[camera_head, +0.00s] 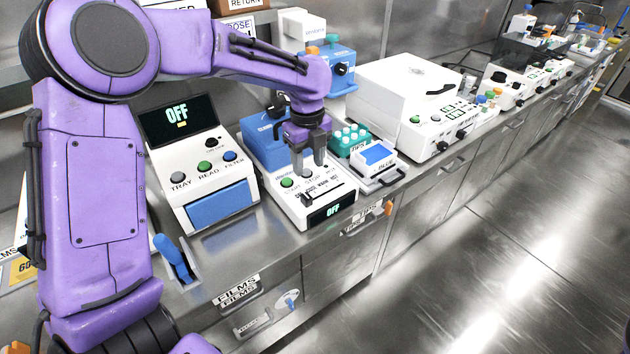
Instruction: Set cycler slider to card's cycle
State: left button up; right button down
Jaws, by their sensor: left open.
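The cycler (290,203) is a white unit with a raised blue lid (264,140), a green button, a row of small printed labels and a dark front display reading OFF. Its slider lies in or beside the labelled strip, but its setting is too small to read. My left gripper (309,168) points down over the cycler's top panel with open fingers, hiding part of it. I cannot tell whether the fingertips touch the panel. A yellow and white card (20,268) shows partly at the far left; I cannot tell whether it is the cycle card. My right gripper is not in view.
A white reader (208,185) with an OFF screen stands left of the cycler. A green rack (350,137) and a white box with a blue top (373,160) stand to the right. A large white instrument (405,95) is behind them. The floor is clear.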

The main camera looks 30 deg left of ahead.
aim_at(306, 195)
pick_arm(q)
jog(key=f, duration=0.6)
jog(key=s+f, duration=0.1)
jog(key=f, duration=0.3)
jog(key=shift+a+p, duration=0.2)
jog(key=shift+p, duration=0.15)
grip_shut()
